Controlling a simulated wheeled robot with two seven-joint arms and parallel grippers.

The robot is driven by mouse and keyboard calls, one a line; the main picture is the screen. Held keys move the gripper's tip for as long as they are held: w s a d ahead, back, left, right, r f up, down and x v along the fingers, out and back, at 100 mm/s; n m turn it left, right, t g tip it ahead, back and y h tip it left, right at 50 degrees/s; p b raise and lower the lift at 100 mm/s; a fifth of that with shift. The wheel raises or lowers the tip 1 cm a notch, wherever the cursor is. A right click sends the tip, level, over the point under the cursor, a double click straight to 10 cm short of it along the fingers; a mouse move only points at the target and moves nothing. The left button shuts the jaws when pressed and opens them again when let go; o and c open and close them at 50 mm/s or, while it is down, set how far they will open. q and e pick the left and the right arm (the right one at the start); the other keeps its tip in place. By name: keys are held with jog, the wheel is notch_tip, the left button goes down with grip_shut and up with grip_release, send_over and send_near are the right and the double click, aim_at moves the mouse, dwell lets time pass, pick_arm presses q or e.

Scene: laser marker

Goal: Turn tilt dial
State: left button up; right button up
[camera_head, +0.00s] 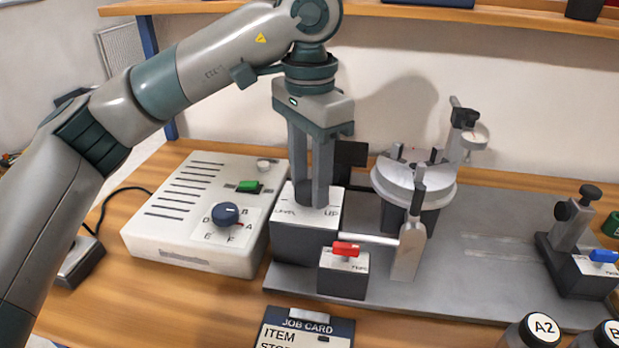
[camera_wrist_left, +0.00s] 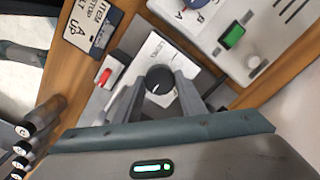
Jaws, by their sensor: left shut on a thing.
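The tilt dial (camera_wrist_left: 159,79) is a round black knob with a white mark, on top of a block labelled LEVEL and UP (camera_head: 305,240). In the left wrist view it sits between the two fingers of my left gripper (camera_wrist_left: 158,92). My right gripper is in neither view.
A white control box (camera_head: 190,250) with a blue dial (camera_head: 226,214) and green switch (camera_head: 248,186) stands left. A red-handled switch block (camera_head: 343,275) is just in front. A round fixture (camera_head: 414,185) stands right. A job card (camera_head: 305,329) and jars (camera_head: 531,332) line the front.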

aim_at(310, 187)
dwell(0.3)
pick_arm(q)
jog(key=o, duration=1.1)
jog(key=shift+c, duration=0.2)
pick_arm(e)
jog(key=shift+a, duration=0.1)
pick_arm(q)
jog(key=shift+r, duration=0.6)
notch_tip(310, 187, up, 16)
jog(key=p, duration=0.3)
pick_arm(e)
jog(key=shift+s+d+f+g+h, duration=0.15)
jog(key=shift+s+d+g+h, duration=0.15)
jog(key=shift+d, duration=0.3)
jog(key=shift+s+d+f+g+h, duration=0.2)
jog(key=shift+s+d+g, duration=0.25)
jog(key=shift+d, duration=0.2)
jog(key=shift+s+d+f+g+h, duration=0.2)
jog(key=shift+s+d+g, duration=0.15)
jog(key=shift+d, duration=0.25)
pick_arm(q)
jog(key=shift+r, duration=0.1)
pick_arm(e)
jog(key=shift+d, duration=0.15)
